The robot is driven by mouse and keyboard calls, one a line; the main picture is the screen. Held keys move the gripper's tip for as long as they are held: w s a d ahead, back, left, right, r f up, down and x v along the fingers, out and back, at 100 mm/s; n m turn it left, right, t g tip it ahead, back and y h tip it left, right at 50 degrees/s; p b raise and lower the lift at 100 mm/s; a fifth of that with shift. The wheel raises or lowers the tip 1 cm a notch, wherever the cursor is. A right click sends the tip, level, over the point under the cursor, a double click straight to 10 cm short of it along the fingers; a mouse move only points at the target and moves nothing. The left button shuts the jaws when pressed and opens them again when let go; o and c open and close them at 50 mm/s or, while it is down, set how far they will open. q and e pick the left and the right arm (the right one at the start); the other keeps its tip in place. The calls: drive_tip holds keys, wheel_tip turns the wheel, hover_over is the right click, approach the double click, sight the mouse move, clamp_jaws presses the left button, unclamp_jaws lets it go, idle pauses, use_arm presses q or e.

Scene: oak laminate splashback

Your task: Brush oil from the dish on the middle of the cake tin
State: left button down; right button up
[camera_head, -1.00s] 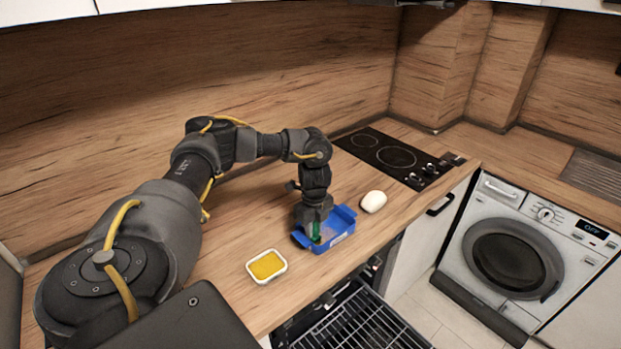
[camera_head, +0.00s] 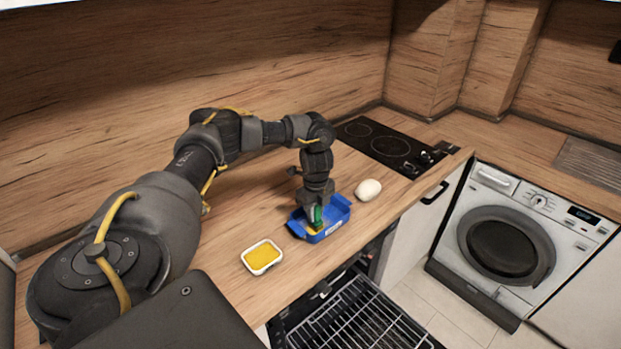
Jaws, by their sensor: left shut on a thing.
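A blue cake tin (camera_head: 338,217) with side handles stands on the wooden counter. A white dish (camera_head: 246,268) filled with yellow oil (camera_head: 262,257) sits to its left and nearer to me. My left gripper (camera_head: 316,209) points down over the tin and is shut on a brush (camera_head: 317,215), of which a green part shows. A yellowish part shows below the green, low inside the tin. I cannot tell whether the brush touches the tin's floor. The gripper hides part of the tin's back. My right gripper is not in view.
A white rounded object (camera_head: 368,190) lies just right of the tin. A black hob (camera_head: 390,147) is farther back. An open oven with a wire rack (camera_head: 362,318) is below the counter's front edge. A washing machine (camera_head: 500,247) stands at the right.

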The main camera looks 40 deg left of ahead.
use_arm(q)
drive_tip(key=shift+w, duration=0.45)
drive_tip(key=shift+w, duration=0.1)
drive_tip(key=shift+w+d+b, duration=0.15)
drive_tip(key=shift+w+b, duration=0.3)
drive_tip(key=shift+w, duration=0.4)
drive_tip(key=shift+w+b, duration=0.5)
drive_tip(key=shift+w, duration=0.5)
